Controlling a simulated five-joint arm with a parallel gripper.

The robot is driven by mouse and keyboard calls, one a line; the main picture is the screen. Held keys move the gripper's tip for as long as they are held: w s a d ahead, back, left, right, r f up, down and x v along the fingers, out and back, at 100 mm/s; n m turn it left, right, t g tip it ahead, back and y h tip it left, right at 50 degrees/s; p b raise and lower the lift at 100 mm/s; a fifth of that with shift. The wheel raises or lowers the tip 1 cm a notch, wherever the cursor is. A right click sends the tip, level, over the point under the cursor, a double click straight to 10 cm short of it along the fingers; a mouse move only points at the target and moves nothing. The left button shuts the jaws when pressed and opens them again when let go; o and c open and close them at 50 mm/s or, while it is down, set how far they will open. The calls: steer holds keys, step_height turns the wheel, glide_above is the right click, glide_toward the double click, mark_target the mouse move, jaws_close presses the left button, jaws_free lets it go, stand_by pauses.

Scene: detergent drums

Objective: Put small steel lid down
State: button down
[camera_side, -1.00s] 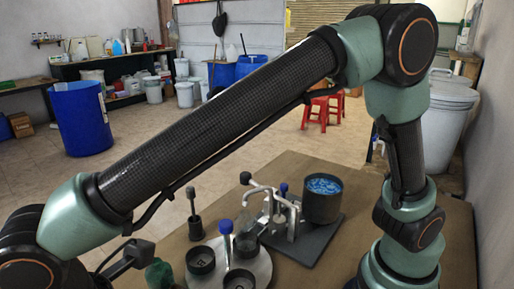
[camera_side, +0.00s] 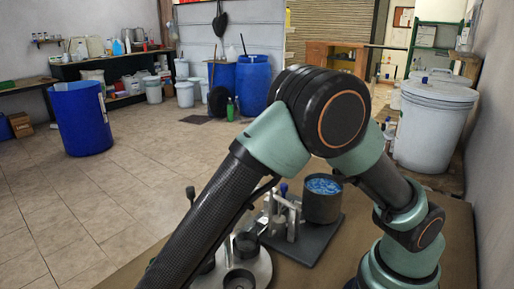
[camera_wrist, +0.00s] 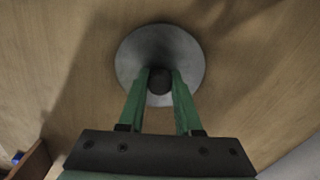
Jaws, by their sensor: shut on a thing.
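The small steel lid (camera_wrist: 188,55) is a grey disc with a dark round knob at its centre. In the wrist view it lies under my gripper (camera_wrist: 160,84), whose green fingers are closed on the knob. A brown wooden surface (camera_wrist: 265,60) is behind the lid; I cannot tell whether the lid touches it. In the side view my gripper and the lid are out of sight, with my arm reaching out past the lower left edge.
A dark pot of blue contents (camera_side: 322,207) stands on a dark plate beside a metal lever device (camera_side: 284,217). A round pale tray (camera_side: 262,272) with dark cups is partly behind my arm. A wooden edge (camera_wrist: 30,160) shows at lower left in the wrist view.

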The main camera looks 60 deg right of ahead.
steer(key=shift+f, duration=0.15)
steer(key=c, duration=0.6)
jaws_free()
step_height(320, 180, up, 12)
steer(key=w+d+r+m+t+y, duration=0.1)
steer(key=w+d+r+m, duration=0.5)
steer(key=d, duration=0.3)
steer(key=w+d+r+m+t, duration=0.1)
steer(key=d+m, duration=0.3)
steer(key=d, duration=0.6)
steer(key=w+d+r+m+t, duration=0.2)
steer(key=d+r+m, duration=0.2)
steer(key=d, duration=0.7)
steer(key=shift+w+r+m, duration=0.3)
steer(key=shift+m, duration=0.4)
steer(key=shift+o, duration=0.5)
steer(key=s+d+m+t+h, duration=0.1)
steer(key=s+d+m, duration=0.1)
steer(key=d+m, duration=0.3)
steer(key=d, duration=0.3)
steer(key=shift+s+t, duration=0.3)
